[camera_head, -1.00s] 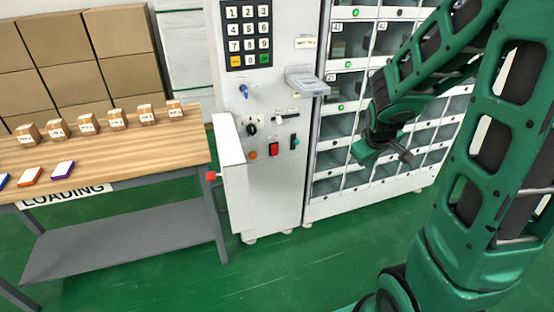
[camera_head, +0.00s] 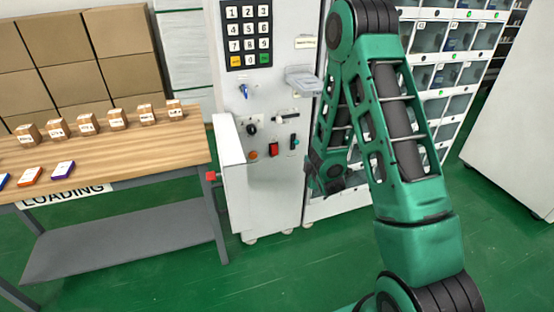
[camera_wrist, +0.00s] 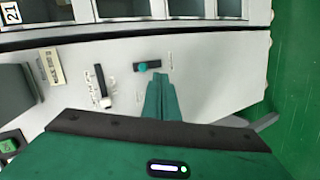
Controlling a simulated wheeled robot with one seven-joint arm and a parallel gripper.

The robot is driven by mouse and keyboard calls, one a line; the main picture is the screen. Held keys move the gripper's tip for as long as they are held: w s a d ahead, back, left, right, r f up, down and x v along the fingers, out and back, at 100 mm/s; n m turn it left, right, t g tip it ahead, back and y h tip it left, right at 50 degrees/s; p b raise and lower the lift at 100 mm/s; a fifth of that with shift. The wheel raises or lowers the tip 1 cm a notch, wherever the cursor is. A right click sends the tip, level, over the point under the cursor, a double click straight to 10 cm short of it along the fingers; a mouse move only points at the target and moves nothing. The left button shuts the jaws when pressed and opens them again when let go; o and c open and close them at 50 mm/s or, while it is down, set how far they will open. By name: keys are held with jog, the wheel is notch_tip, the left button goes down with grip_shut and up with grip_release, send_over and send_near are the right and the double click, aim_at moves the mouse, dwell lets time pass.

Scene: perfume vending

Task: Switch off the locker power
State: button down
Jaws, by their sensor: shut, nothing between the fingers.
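The control panel (camera_head: 270,190) of the white locker cabinet has several controls with labels too small to read. A small teal-and-black switch (camera_head: 294,142) is at its right edge, and the red rocker (camera_head: 273,149) is to its left. In the wrist view the teal switch (camera_wrist: 145,66) is just beyond my gripper (camera_wrist: 161,80). My gripper is shut and empty, its tips close to that switch; I cannot tell whether they touch. In the head view my arm hides part of the gripper, right of the panel. Which control is the locker power is not readable.
A slide lever (camera_head: 287,117), a black knob (camera_head: 252,129) and an orange button (camera_head: 253,155) are nearby. A dispensing tray (camera_head: 304,80) juts out above. The loading table (camera_head: 110,150) with small boxes stands left. Green floor is clear in front.

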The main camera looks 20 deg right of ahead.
aim_at(275, 153)
jog(key=a+f+n+t+y, duration=0.2)
jog(key=a+f+n+t, duration=0.1)
jog(key=a, duration=0.4)
jog(key=shift+w+a+f+n+y, duration=0.15)
jog(key=shift+f+n+y, duration=0.15)
jog(key=shift+f+n, duration=0.4)
jog(key=shift+w, duration=0.15)
jog(key=w, duration=0.4)
jog(key=w+f, duration=0.1)
jog(key=w, duration=0.4)
jog(key=w+f, duration=0.1)
jog(key=w, duration=0.3)
jog(key=shift+w+f, duration=0.2)
jog(key=shift+w, duration=0.05)
jog(key=shift+d+f, duration=0.1)
jog(key=shift+d, duration=0.2)
jog(key=shift+w+a, duration=0.2)
jog(key=shift+a, duration=0.2)
